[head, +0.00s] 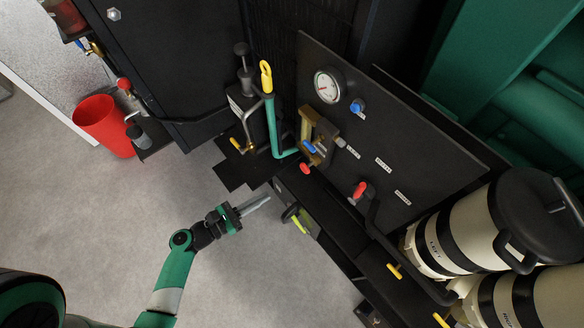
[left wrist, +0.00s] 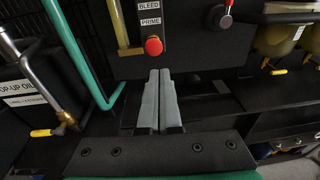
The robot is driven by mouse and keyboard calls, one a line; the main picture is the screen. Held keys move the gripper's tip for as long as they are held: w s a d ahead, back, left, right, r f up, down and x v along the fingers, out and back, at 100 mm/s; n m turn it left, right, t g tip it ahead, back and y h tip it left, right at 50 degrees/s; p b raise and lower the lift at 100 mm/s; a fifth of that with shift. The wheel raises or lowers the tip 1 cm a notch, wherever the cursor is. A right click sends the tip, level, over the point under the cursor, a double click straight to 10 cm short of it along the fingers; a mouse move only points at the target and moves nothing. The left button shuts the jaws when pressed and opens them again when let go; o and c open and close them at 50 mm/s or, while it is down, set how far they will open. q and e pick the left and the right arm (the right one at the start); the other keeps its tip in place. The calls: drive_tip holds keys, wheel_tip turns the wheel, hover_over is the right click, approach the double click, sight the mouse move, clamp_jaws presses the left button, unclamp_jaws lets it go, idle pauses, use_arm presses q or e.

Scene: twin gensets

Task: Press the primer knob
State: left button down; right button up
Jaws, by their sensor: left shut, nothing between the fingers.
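The primer knob is a round red knob (left wrist: 153,46) just below a label reading PRIME on the black panel in the left wrist view. In the head view it is the red knob (head: 305,168) at the lower left of the panel (head: 440,160). My left gripper (head: 267,200) is shut and empty, below and left of the knob in the head view. In the left wrist view its closed fingertips (left wrist: 160,72) point toward the panel, just under the knob in the picture. I see no contact. My right gripper is not in view.
A teal pipe (head: 271,125) with a yellow-handled lever stands left of the knob. Another red knob (head: 360,189) sits to its right. A black ledge (head: 335,210) runs below the panel. A red bin (head: 104,126) stands far left; the grey floor is open.

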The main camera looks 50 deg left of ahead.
use_arm(q)
drive_tip(key=shift+s+a+y, duration=0.25)
drive_tip(key=shift+a+y, duration=0.05)
drive_tip(key=shift+a, duration=0.2)
drive_tip(key=b, duration=0.4)
approach(303, 170)
drive_tip(key=w, duration=0.7)
drive_tip(key=shift+d+f, duration=0.1)
drive_tip(key=shift+f, duration=0.25)
drive_tip(key=shift+s, duration=0.1)
